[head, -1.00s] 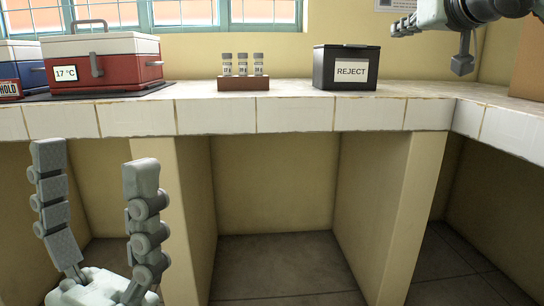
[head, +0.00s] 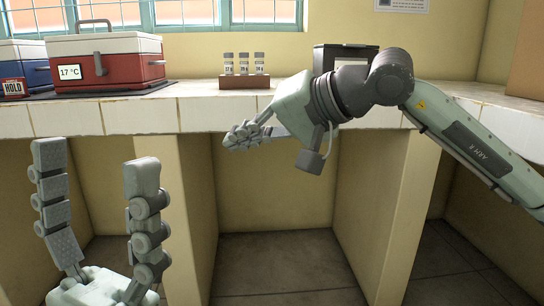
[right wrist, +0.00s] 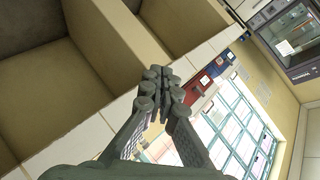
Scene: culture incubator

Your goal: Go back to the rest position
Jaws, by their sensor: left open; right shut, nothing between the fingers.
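My left gripper (head: 97,185) is at the lower left in the head view, in front of the counter, fingers pointing up and wide apart, with nothing between them. My right gripper (head: 232,138) reaches in from the right, its fingers pointing left just in front of the counter's edge. In the right wrist view its fingertips (right wrist: 158,85) are together and hold nothing. My right arm hides most of the black reject box and its label.
On the tiled counter (head: 200,112) stand a brown rack (head: 244,82) with 3 vials, a red and white cooler (head: 118,72) reading 17 °C, and a blue box (head: 22,60). A paper notice (head: 403,5) hangs on the wall. Open bays lie below the counter.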

